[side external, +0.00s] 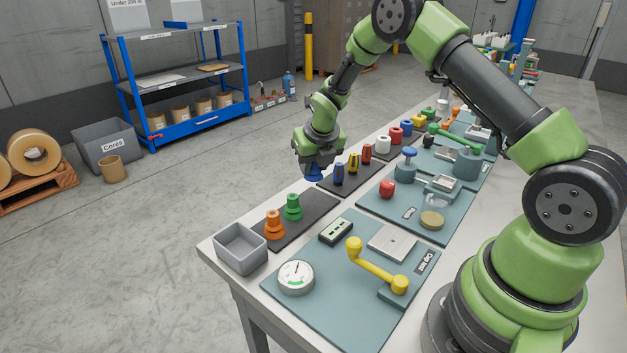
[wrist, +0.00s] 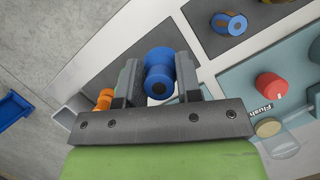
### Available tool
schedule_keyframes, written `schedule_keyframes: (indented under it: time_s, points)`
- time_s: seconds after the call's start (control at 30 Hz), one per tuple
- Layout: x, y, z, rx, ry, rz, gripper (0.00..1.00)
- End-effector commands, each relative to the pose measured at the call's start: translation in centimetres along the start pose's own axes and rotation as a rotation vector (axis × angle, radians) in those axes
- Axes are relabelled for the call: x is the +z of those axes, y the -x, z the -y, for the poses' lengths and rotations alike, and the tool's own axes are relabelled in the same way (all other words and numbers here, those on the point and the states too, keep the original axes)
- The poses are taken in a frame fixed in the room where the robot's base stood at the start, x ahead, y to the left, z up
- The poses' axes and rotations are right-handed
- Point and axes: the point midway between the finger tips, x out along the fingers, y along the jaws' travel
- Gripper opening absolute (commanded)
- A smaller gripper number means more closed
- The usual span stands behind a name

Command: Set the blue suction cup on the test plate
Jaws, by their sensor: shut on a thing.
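The blue suction cup (side external: 313,172) is held between the jaws of my gripper (side external: 316,164), seemingly a little above the far end of a dark mat (side external: 301,231). In the wrist view, the blue cup (wrist: 158,62) sits between the two fingers of my gripper (wrist: 158,78). A bare silver square plate (side external: 392,241), likely the test plate, lies on the teal panel labelled "Cup test" (side external: 424,262), nearer the camera and right of my gripper. A yellow lever (side external: 376,269) and a round gauge (side external: 296,277) are beside it.
An orange cup (side external: 273,226) and a green cup (side external: 292,208) stand on the dark mat. A grey bin (side external: 240,249) is at the table corner. A small block with dark slots (side external: 335,232), a red knob (side external: 387,189) and a blue-topped press (side external: 405,165) stand nearby.

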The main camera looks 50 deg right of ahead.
Motion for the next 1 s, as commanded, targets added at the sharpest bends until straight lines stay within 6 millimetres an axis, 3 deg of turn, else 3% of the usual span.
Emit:
schedule_keyframes:
  time_s: [0.1, 0.23, 0.47, 0.77, 1.0]
  points:
    - [0.9, 2.1, 0.0, 0.002, -0.001, 0.004, 0.06]
    - [1.2, 3.5, 0.0, -0.006, -0.016, 0.001, 0.06]
    - [-0.3, 4.4, 0.5, -0.068, -0.157, -0.003, 0.06]
    - [-4.5, 6.0, 2.0, -0.235, -0.549, -0.002, 0.06]
    - [-10.4, 9.0, 4.7, -0.482, -1.142, -0.002, 0.05]
